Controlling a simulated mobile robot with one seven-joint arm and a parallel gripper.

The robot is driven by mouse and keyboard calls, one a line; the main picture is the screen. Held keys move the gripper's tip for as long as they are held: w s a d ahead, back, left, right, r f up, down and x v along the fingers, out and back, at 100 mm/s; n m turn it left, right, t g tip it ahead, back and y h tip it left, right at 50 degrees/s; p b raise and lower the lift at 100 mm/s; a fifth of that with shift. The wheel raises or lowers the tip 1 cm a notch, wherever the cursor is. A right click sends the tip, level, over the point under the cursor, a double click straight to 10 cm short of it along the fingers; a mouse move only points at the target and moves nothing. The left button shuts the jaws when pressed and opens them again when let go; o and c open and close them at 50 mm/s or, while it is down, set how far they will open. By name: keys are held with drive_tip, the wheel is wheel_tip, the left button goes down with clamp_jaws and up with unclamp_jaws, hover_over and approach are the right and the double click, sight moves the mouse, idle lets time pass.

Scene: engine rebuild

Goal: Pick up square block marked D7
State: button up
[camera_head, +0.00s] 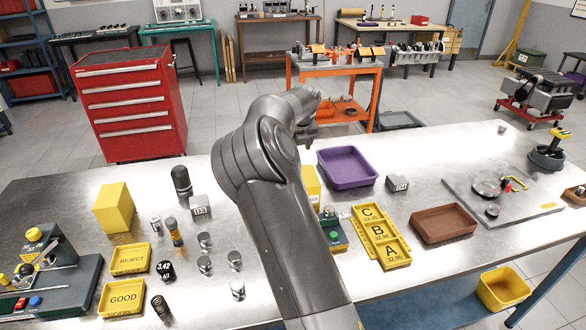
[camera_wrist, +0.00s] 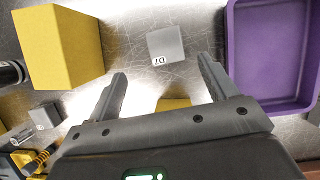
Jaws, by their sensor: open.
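In the wrist view, a small grey square block marked D7 (camera_wrist: 165,46) lies on the metal worktop (camera_wrist: 130,20), ahead of my gripper (camera_wrist: 163,82) and roughly in line with the gap between the fingers. The fingers are spread apart and no block is held between them. In the head view, my arm covers the middle of the bench. Two grey labelled blocks show there, one at left (camera_head: 200,207) and one right of the purple tray (camera_head: 397,184); I cannot firmly match either to D7.
A tall yellow block (camera_wrist: 58,45) stands left of D7 and a purple tray (camera_wrist: 232,50) right of it. A yellow piece (camera_wrist: 174,104) shows between the fingers. A brown tray (camera_head: 443,224) and a yellow A-B-C tray (camera_head: 397,252) lie at right in the head view.

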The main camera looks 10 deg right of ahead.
drive_tip(key=x, duration=0.4)
drive_tip(key=shift+s, duration=0.1)
drive_tip(key=x, duration=0.5)
drive_tip(key=shift+s+d+f, duration=0.2)
drive_tip(key=shift+d, duration=0.2)
drive_tip(key=shift+c, duration=0.6)
drive_tip(key=c, duration=1)
drive_tip(key=shift+r, duration=0.1)
drive_tip(key=shift+c, duration=0.6)
